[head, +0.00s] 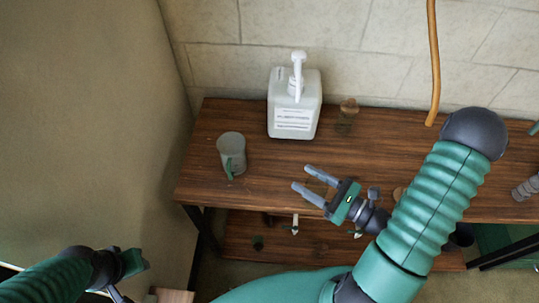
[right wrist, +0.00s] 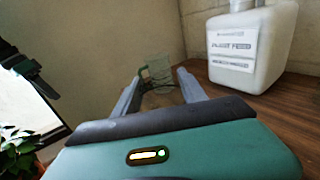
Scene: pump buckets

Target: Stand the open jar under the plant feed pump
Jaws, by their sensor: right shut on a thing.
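The white plant feed pump (head: 293,113) stands upright at the back of the wooden table, its nozzle on top. Its labelled body also shows at the right of the right wrist view (right wrist: 250,45). My right gripper (head: 314,182) is in front of the pump, its fingers apart and shut on a clear jar.
A grey mug (head: 231,146) with a green handle stands left of the pump on the table (head: 265,175). A small brownish object (head: 347,112) stands right of the pump. An orange cable (head: 434,60) hangs at the back right. A shelf lies below.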

